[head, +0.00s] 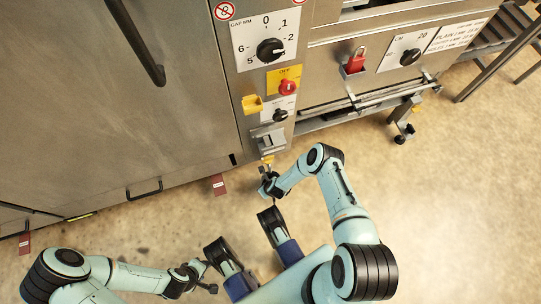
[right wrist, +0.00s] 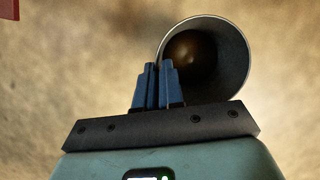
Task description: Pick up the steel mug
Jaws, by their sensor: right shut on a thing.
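The steel mug (right wrist: 240,75) shows in the right wrist view as a round grey rim with a dark brownish inside, its mouth facing the camera. My right gripper (right wrist: 158,70) has its blue fingers nearly together at the mug's left side, shut on it. The fingers hide the part they grip. In the head view my right gripper (head: 268,187) is low in front of the machine, and I cannot make out the mug there. My left gripper (head: 211,276) is at the lower middle of the head view, its fingertips apart, with nothing seen between them.
A large steel machine (head: 120,110) fills the back, with a control panel (head: 266,47) and a protruding rail (head: 355,103). A red tag (head: 219,185) hangs at its lower edge. A wheeled foot (head: 403,132) stands at right. The speckled floor (head: 460,200) is clear at right.

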